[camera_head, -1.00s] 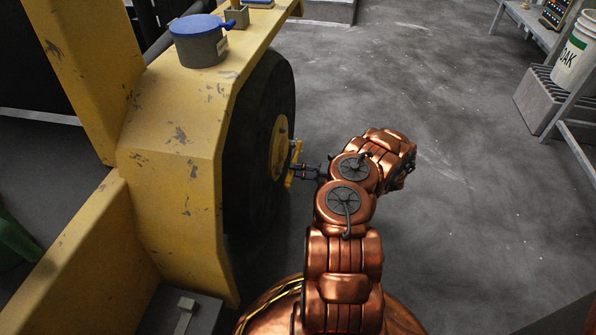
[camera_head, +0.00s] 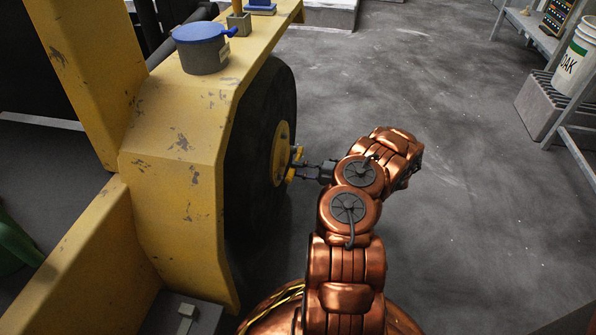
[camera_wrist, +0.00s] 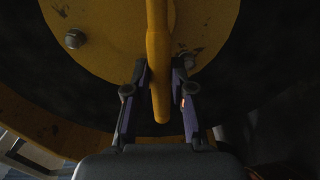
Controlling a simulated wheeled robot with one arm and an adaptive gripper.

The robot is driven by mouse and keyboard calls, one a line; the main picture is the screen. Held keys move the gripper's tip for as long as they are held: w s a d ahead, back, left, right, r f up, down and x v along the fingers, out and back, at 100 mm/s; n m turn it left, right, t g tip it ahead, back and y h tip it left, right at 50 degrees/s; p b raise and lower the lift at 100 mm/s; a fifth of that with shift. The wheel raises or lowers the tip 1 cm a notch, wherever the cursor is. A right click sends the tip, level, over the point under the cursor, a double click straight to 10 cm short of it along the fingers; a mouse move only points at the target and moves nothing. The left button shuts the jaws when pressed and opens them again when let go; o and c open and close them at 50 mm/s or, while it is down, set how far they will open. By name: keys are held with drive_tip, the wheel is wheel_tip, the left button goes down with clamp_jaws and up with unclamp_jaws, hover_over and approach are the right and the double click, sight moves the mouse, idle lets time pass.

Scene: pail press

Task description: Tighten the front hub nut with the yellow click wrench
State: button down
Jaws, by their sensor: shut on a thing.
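The yellow click wrench (camera_head: 292,174) stands at the hub of the black wheel in the head view. Its yellow handle (camera_wrist: 158,75) runs down the middle of the wrist view, and its upper end is cut off there. My gripper (camera_wrist: 160,75) is shut on the handle near its lower end; in the head view my gripper (camera_head: 308,171) is just right of the wheel. The yellow hub (camera_head: 280,153) also fills the upper wrist view (camera_wrist: 105,30). A hub nut (camera_wrist: 75,39) shows left of the handle. Whether the wrench sits on the front nut is hidden.
The yellow fender (camera_head: 165,170) borders the wheel (camera_head: 262,110) on the left and carries a blue-lidded pot (camera_head: 201,50). A white bucket (camera_head: 577,58) stands on a grey block at the far right. The floor right of my arm is clear.

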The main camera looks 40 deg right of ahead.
drive_tip(key=p+v, duration=0.2)
drive_tip(key=v, duration=0.3)
idle(0.3)
drive_tip(key=shift+a+r, duration=0.1)
drive_tip(key=shift+r, duration=0.05)
